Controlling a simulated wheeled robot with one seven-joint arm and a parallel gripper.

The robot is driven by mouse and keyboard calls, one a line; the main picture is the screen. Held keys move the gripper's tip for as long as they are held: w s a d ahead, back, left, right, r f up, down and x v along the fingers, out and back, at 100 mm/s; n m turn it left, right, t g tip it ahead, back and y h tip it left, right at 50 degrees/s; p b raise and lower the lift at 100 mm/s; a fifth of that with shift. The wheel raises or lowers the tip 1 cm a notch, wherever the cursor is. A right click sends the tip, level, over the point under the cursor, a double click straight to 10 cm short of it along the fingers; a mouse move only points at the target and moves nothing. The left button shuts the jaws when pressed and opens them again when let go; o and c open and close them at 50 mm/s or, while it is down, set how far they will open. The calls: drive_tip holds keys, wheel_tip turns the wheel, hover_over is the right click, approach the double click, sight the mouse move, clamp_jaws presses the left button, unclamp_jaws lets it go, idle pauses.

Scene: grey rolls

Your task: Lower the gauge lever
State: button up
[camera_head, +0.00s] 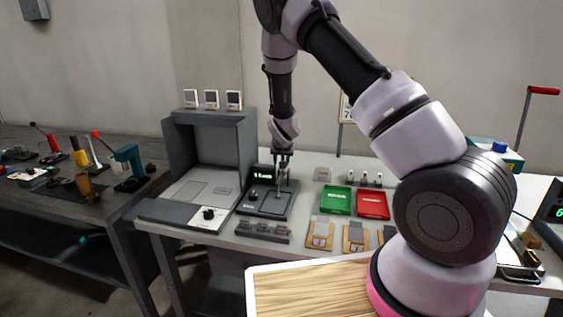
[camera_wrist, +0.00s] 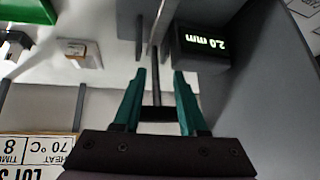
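The gauge (camera_head: 268,199) is a dark flat unit on the table, with a small display box (camera_head: 262,173) at its back. In the wrist view the display (camera_wrist: 203,42) reads 2.0 mm, upside down. The gauge lever (camera_wrist: 157,85) shows there as a thin upright bar with a dark crosspiece near its lower end. My gripper (camera_head: 283,157) points down above the gauge. Its two green fingers (camera_wrist: 159,72) stand apart on either side of the bar, with gaps at the tips. I cannot tell whether they touch the crosspiece.
A grey booth (camera_head: 208,150) stands left of the gauge. Green (camera_head: 336,200) and red (camera_head: 373,204) trays lie to the right. A dark rack (camera_head: 262,232) and wooden-based cards (camera_head: 320,236) lie in front. A second bench (camera_head: 100,215) with tools stands at left.

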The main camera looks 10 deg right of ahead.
drive_tip(key=shift+a, duration=0.1)
drive_tip(key=s+a+r, duration=0.2)
drive_tip(key=s+r, duration=0.2)
drive_tip(key=s, duration=0.7)
drive_tip(key=shift+s+a, duration=0.15)
drive_tip(key=shift+s, duration=0.1)
idle(0.6)
drive_tip(key=shift+r, duration=0.1)
idle(0.4)
drive_tip(key=v, duration=1)
drive_tip(key=shift+s+r, duration=0.2)
drive_tip(key=shift+r, duration=0.05)
drive_tip(key=s+d+r+y, duration=0.1)
drive_tip(key=s+d+r, duration=0.3)
drive_tip(key=s+r, duration=0.3)
drive_tip(key=s+d+r+m+y, duration=0.1)
drive_tip(key=s+d+r, duration=0.3)
drive_tip(key=s+r, duration=0.3)
drive_tip(key=s+d+r, duration=0.4)
drive_tip(key=s+r, duration=0.4)
drive_tip(key=r, duration=0.3)
drive_tip(key=shift+d+r+y, duration=0.2)
drive_tip(key=shift+r+y, duration=0.1)
drive_tip(key=shift+y, duration=0.1)
